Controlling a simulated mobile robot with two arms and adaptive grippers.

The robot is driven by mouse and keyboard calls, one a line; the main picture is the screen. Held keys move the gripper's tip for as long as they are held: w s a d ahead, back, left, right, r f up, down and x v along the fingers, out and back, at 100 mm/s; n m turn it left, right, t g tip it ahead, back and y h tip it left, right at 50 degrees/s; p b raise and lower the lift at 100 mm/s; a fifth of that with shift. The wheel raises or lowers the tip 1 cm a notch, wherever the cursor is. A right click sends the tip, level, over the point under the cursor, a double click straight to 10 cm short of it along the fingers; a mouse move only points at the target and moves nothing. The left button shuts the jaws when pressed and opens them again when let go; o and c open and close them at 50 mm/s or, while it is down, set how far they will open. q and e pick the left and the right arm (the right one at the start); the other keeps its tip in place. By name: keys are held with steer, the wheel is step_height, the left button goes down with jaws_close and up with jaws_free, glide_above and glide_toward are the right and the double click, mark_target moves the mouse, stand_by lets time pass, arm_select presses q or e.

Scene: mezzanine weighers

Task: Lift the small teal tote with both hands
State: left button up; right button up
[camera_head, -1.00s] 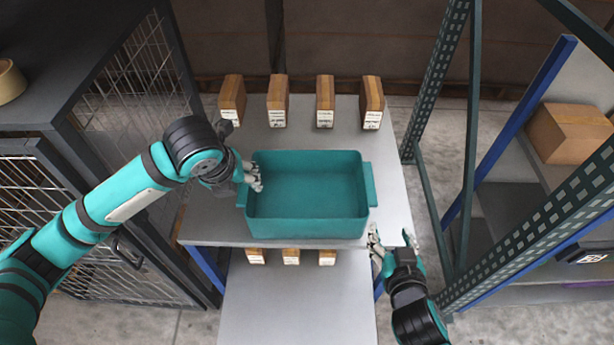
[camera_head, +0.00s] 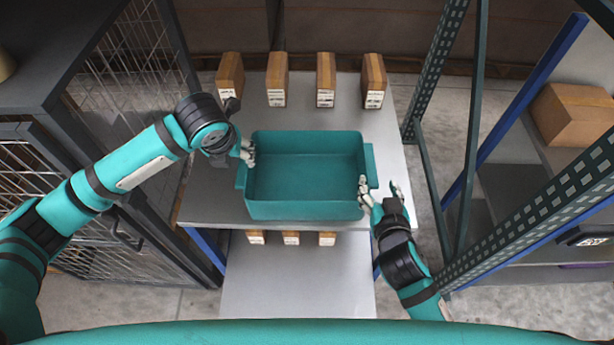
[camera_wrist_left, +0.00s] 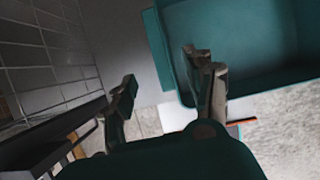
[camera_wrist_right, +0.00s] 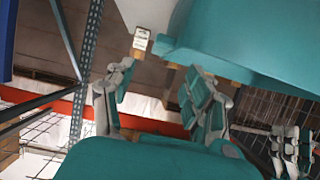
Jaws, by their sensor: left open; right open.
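The small teal tote (camera_head: 305,211) is an open, empty bin with a handle lip at each end. It sits level on the grey shelf top. My left gripper (camera_head: 247,153) is open at the tote's left end; the left wrist view shows its spread fingers (camera_wrist_left: 165,85) with one overlapping the tote's edge (camera_wrist_left: 156,50). Whether it touches cannot be told. My right gripper (camera_head: 380,191) is open at the tote's right end, near the front corner. In the right wrist view its fingers (camera_wrist_right: 160,88) are apart, below the tote (camera_wrist_right: 235,40), with nothing between them.
Several brown boxes (camera_head: 277,80) stand along the back of the grey shelf top (camera_head: 205,205). Smaller boxes (camera_head: 291,238) show on a lower level in front. A wire cage (camera_head: 130,80) is at the left. A green rack post (camera_head: 440,75) and a cardboard box (camera_head: 572,115) are at the right.

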mark_target(243, 165)
arm_select(q)
steer(key=x, duration=1.1)
steer(key=shift+w, duration=0.1)
arm_select(e)
steer(key=x, duration=1.1)
arm_select(q)
jaws_close()
arm_select(e)
jaws_close()
arm_select(q)
steer(key=shift+r, duration=0.1)
